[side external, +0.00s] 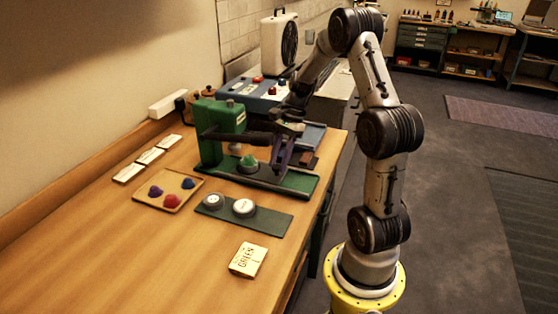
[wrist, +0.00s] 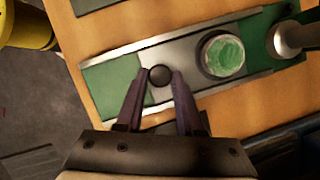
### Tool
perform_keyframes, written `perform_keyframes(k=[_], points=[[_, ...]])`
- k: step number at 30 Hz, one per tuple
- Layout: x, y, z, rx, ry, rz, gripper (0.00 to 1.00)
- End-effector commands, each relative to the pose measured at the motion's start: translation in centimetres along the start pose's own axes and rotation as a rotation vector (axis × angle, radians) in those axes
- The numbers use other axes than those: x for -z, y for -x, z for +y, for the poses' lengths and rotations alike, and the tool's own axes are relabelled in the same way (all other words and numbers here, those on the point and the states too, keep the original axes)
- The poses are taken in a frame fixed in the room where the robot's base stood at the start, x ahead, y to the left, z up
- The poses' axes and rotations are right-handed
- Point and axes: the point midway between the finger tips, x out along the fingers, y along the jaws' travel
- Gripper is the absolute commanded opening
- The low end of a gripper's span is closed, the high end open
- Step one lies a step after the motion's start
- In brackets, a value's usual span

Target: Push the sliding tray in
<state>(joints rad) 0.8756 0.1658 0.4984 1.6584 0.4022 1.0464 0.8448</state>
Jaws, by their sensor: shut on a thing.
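The sliding tray (wrist: 187,62) is a grey plate lying between the rails of a green press base (side external: 295,183). It carries a round die with a green disc (wrist: 223,55), which also shows in the side view (side external: 248,161). A black knob (wrist: 160,76) stands on the tray's outer end. My gripper (wrist: 160,82) has its two purple fingers on either side of this knob and is shut on it. In the side view my gripper (side external: 279,167) reaches down over the outer part of the base. The die sits beside the silver press head (wrist: 292,38), not under it.
The green press body (side external: 225,118) stands at the base's inner end, with a dark lever across it. A board with two white round pieces (side external: 243,207) and a wooden tray of coloured pieces (side external: 150,198) lie nearby. A blue machine (side external: 262,100) stands behind.

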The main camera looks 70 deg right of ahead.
Motion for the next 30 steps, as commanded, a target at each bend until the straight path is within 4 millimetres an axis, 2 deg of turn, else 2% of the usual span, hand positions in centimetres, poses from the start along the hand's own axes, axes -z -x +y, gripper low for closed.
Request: perform_keyframes(k=[27,30], points=[[0.0,0.1,-0.1,0.002,0.001,0.001,0.00],[-0.3,0.0,-1.0,0.002,0.004,0.002,0.00]])
